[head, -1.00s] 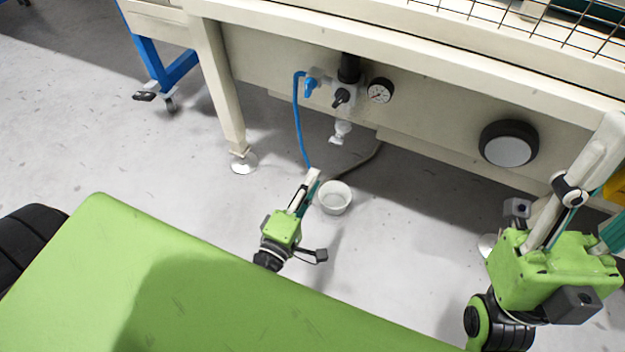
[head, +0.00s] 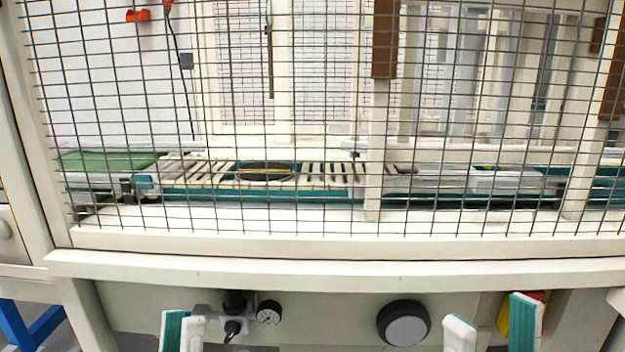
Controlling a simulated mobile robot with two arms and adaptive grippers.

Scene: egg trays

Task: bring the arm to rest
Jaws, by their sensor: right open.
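My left gripper (head: 184,322) shows only by its white and teal fingertips at the bottom edge of the head view, left of centre. The two tips overlap from this angle, so I cannot tell how far apart they are. My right gripper (head: 490,316) shows its two fingertips at the bottom right, spread well apart with nothing seen between them. Both grippers point up in front of the machine's lower panel. The rest of both arms is out of view.
A machine frame with a cream front beam (head: 340,270) crosses the view. Wire mesh (head: 300,100) stands above it, with a slatted conveyor (head: 330,175) behind. A pressure gauge (head: 269,313) and a round black-and-grey knob (head: 404,323) sit below the beam.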

